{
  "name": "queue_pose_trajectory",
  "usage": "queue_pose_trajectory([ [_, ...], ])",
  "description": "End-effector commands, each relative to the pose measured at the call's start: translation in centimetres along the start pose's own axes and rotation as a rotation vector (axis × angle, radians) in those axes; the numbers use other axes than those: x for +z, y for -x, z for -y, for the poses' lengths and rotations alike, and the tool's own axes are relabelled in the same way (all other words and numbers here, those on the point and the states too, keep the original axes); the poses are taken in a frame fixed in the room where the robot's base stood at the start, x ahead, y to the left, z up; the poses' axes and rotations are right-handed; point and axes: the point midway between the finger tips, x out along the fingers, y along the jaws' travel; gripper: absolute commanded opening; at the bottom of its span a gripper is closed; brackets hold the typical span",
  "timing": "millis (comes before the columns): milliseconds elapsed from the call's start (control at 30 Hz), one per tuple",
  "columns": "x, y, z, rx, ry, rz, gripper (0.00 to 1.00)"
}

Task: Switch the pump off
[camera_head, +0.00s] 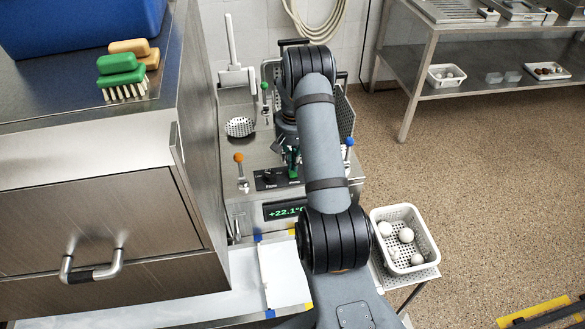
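A black control panel (264,182) with a small knob or switch and tiny labels sits on the front of the steel machine, left of my arm. The labels are too small to read, so I cannot tell which control is the pump's or its position. My gripper (289,160) appears partly, as dark and green parts just above the panel's right side. My forearm hides much of it. I cannot tell whether its fingers are open or touching the panel. A green display (285,211) below reads about +22.1°.
Levers with orange (238,158), green (264,87) and blue (349,142) knobs stand around the machine. A perforated ladle (239,127) lies on its left. A white basket (428,262) with several white balls stands right. A steel cabinet (95,215) borders the left.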

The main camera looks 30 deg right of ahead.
Motion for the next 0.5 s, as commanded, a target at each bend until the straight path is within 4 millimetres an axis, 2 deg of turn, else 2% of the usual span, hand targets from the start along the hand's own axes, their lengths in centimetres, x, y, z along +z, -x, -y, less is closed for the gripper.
queue_pose_trajectory([
  [33, 0.0, 0.8, 0.0, 0.000, 0.000, 0.000, 0.00],
  [500, 0.0, 4.7, 0.0, 0.000, 0.000, 0.000, 0.00],
])
